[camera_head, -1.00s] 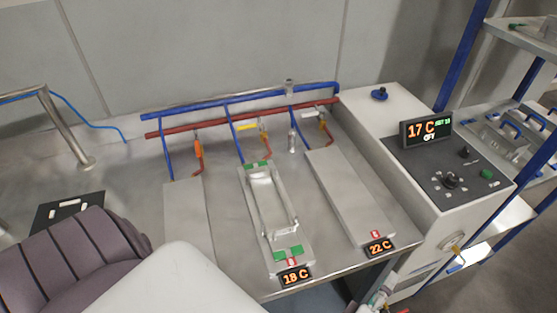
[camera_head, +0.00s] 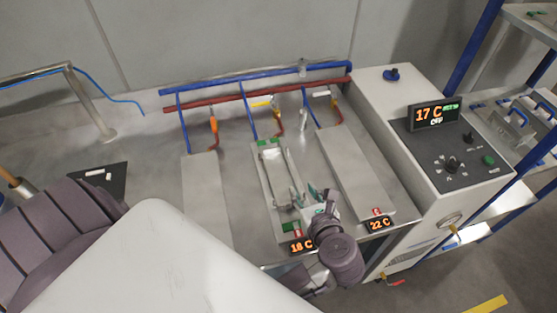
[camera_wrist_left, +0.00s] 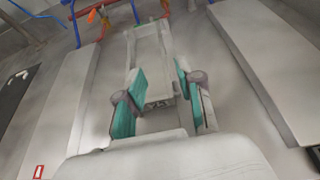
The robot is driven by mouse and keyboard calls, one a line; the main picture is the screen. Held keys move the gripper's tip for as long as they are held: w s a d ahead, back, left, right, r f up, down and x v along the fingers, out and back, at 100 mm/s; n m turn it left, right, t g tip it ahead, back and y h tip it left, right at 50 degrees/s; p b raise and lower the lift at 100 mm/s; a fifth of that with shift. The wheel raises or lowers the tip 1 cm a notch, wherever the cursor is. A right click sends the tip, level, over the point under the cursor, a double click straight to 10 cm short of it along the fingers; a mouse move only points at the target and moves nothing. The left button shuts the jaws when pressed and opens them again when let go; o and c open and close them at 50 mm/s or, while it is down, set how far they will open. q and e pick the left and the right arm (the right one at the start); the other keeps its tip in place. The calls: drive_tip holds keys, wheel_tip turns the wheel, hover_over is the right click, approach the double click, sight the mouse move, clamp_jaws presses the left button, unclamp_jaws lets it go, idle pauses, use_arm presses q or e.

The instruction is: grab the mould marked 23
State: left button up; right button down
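My left gripper (camera_head: 318,194) is over the near end of the middle plate, close to the mould's right side. In the left wrist view its teal-padded fingers (camera_wrist_left: 160,88) are spread apart, with the mould (camera_wrist_left: 150,55) ahead and between them. I cannot tell whether they touch it. My right gripper is not in view.
Displays read 18 C (camera_head: 301,245) by the middle plate and 22 C (camera_head: 380,223) by the bare right plate (camera_head: 355,175). The left plate (camera_head: 205,195) is bare. Pipes and valves run behind. A control cabinet (camera_head: 440,115) stands right. Blue-handled metal items (camera_head: 520,125) sit on a rack.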

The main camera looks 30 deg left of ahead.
sight(291, 170)
use_arm(q)
drive_tip(key=x, duration=0.4)
drive_tip(key=shift+w+a+f, duration=0.1)
drive_tip(key=shift+w, duration=0.05)
drive_tip(key=b+x, duration=0.1)
drive_tip(key=x, duration=0.4)
drive_tip(key=shift+w+f+b, duration=0.1)
drive_tip(key=shift+w+b, duration=0.05)
drive_tip(key=shift+b, duration=0.15)
clamp_jaws()
